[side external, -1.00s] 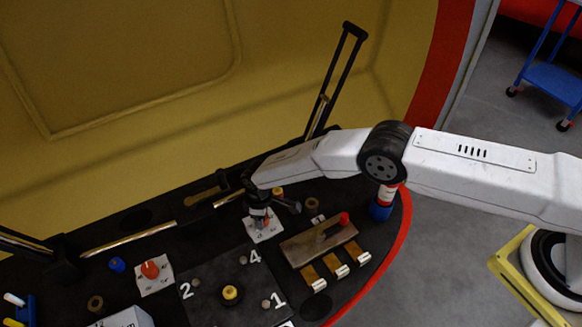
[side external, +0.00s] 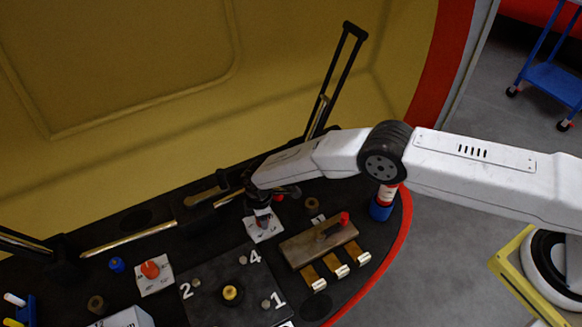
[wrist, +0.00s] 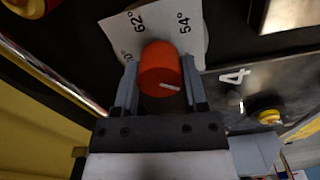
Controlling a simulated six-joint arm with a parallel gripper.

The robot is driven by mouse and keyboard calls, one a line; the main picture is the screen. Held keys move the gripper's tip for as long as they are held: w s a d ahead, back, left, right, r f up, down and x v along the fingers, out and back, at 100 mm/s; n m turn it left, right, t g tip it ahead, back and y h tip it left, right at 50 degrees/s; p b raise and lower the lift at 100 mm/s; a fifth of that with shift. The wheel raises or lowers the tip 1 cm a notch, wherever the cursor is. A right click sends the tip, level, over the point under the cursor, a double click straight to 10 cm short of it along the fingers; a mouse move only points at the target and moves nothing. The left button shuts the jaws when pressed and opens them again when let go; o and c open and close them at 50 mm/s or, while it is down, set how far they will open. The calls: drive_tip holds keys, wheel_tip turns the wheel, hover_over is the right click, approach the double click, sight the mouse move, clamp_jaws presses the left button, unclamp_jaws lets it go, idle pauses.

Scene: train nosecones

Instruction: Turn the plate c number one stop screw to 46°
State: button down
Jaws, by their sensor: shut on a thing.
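The orange stop screw (wrist: 160,68) is a round knob with a short white line on its face, pointing to the right in the wrist view. It sits on a white dial plate (wrist: 120,30) that shows 62° and 54° and part of another number at its left edge. My gripper (wrist: 160,75) has one finger on each side of the knob and is shut on it. In the side view my gripper (side external: 263,214) is over the white plate (side external: 266,231) and hides most of the knob. The 46° mark and any plate letter are not readable.
A second orange knob (side external: 150,269) on a white plate stands to the left. A dark panel numbered 2, 4, 1 with a yellow knob (side external: 231,292) lies in front. A metal plate with a red-tipped lever (side external: 345,217) is close on the right. A metal rod (side external: 130,238) runs behind.

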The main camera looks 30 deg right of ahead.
drive_tip(key=shift+c, duration=0.6)
unclamp_jaws()
drive_tip(key=shift+r, duration=0.1)
drive_tip(key=shift+r, duration=3.8)
